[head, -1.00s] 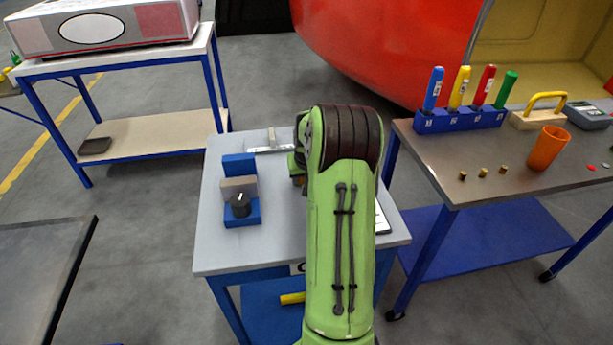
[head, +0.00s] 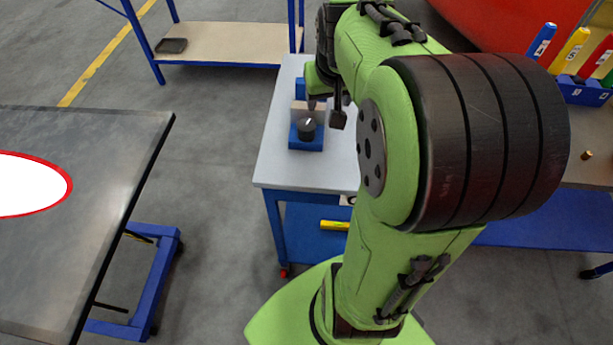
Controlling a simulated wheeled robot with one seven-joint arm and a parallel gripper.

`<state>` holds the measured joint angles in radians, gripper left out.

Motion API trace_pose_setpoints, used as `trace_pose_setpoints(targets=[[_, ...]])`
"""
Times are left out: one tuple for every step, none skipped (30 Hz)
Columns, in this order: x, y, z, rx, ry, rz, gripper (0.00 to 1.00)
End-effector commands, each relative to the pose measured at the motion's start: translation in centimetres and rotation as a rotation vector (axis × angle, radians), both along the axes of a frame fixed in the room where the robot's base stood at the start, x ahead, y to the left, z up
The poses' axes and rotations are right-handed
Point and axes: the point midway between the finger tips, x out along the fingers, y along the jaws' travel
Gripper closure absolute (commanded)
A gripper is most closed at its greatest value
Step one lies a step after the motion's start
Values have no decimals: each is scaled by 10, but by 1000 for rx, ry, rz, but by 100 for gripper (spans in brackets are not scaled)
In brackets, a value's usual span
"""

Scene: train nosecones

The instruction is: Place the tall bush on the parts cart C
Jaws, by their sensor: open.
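The parts cart C (head: 278,160), with a light grey top and blue legs, stands in the middle of the head view. My gripper (head: 325,110) is open above its top, close to a blue fixture (head: 296,141) with a black knob (head: 307,130) and a beige block. I see nothing held between the fingers, though my arm covers part of the view. One small brass bush (head: 587,155) stands on the metal table at the right. I cannot tell whether it is the tall bush; the rest of that table top is mostly hidden by my arm.
A blue rack with colour-handled tools (head: 582,90) stands on the right table. A dark table (head: 120,150) with a white, red-rimmed oval is at the left. A blue-framed bench (head: 225,42) is behind. A yellow item (head: 334,225) lies on the cart's lower shelf. Floor between tables is clear.

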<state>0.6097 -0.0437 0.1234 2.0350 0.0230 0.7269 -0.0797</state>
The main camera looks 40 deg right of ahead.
Motion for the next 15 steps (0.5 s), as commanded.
trace_pose_setpoints(targets=[[-16,40,13,-14,-15,74,37],[-28,60,17,-15,-21,112,37],[-46,86,21,-15,-31,166,37],[-60,103,22,-13,-38,206,37],[-74,118,22,-9,-46,245,37],[-93,134,20,-2,-55,292,37],[-105,143,18,4,-62,323,37],[-116,151,15,10,-66,352,37],[-128,159,12,17,-72,384,37],[-136,163,9,23,-75,402,37],[-141,166,7,28,-76,416,37],[-146,168,5,32,-78,430,37],[-148,169,4,33,-79,434,37],[-149,170,3,34,-78,438,37],[-150,170,3,35,-78,439,37]])
